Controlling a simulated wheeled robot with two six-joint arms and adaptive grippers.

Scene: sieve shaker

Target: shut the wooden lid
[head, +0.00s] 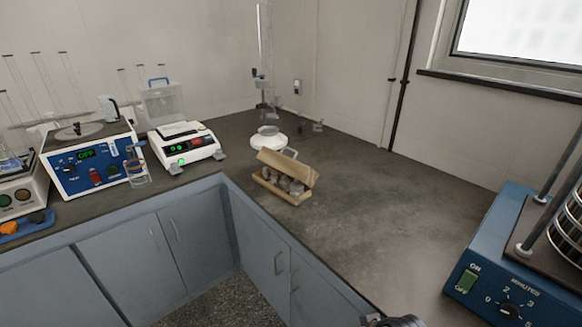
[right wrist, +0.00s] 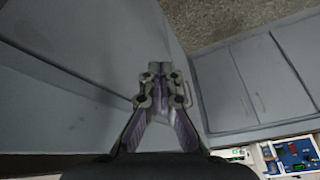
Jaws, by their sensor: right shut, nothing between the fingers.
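The wooden box (head: 281,191) sits on the dark countertop near the corner, with several grey metal pieces inside it. Its wooden lid (head: 290,166) stands raised and tilted above the box, so the box is open. My right gripper (right wrist: 160,68) shows in the right wrist view with its fingers together and empty, in front of the grey cabinet doors and away from the box. At the bottom edge of the head view a small grey part of my arm shows. My left gripper is in neither view.
A white round vessel (head: 268,139) stands just behind the box. A white balance (head: 186,146) and a blue instrument (head: 95,160) stand to the left. The blue sieve shaker (head: 510,270) stands at the right. The countertop (head: 375,210) between box and shaker is clear.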

